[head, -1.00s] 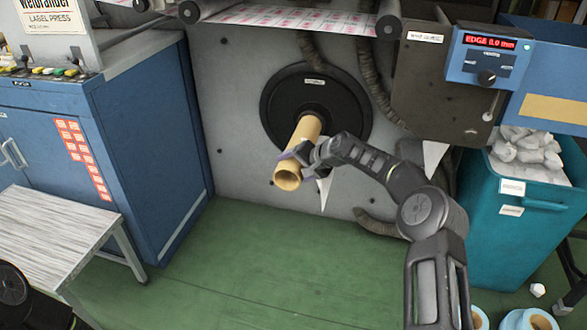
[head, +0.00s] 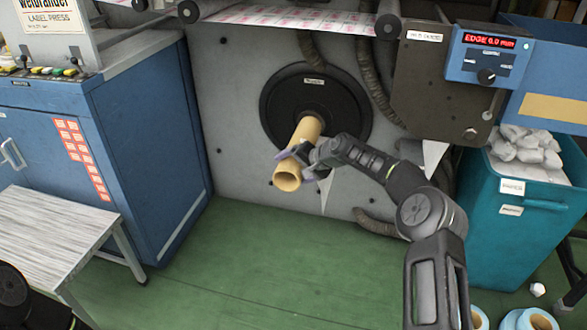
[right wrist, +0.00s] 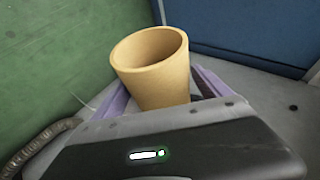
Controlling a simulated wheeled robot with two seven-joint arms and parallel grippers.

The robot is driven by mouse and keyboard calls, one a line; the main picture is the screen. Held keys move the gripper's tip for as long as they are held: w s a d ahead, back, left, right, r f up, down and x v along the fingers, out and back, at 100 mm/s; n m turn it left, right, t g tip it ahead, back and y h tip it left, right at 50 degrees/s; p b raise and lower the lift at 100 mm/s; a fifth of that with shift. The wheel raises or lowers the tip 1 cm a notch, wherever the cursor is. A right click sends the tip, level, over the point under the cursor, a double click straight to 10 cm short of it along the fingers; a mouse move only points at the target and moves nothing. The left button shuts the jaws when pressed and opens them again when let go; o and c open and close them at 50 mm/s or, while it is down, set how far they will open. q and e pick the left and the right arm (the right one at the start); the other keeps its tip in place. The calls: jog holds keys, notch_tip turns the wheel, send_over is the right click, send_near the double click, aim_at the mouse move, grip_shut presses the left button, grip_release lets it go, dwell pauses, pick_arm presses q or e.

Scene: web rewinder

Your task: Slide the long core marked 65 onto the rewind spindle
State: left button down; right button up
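A long tan cardboard core (head: 306,132) points out from the round black disc (head: 281,112) on the grey machine face. Its back end appears at the middle of the disc, and its open front end tilts down toward me. The rewind spindle is hidden, and no 65 mark is readable. My right gripper (head: 297,158) is shut on the core near its front end. In the right wrist view its purple fingers (right wrist: 160,95) stand on both sides of the core (right wrist: 155,75), whose open end faces the camera. My left gripper is out of view.
A blue cabinet (head: 140,130) stands left of the disc, with a pale bench (head: 55,225) in front. A teal bin (head: 505,235) of white scraps stands at the right, with rolls (head: 530,320) on the floor below. The green floor (head: 270,270) under the core is clear.

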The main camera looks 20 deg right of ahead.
jog(key=shift+o, duration=1.1)
jog(key=shift+f, duration=0.1)
jog(key=p+v, duration=0.1)
jog(key=v, duration=0.7)
jog(key=shift+a+p, duration=0.1)
jog(key=shift+p, duration=0.25)
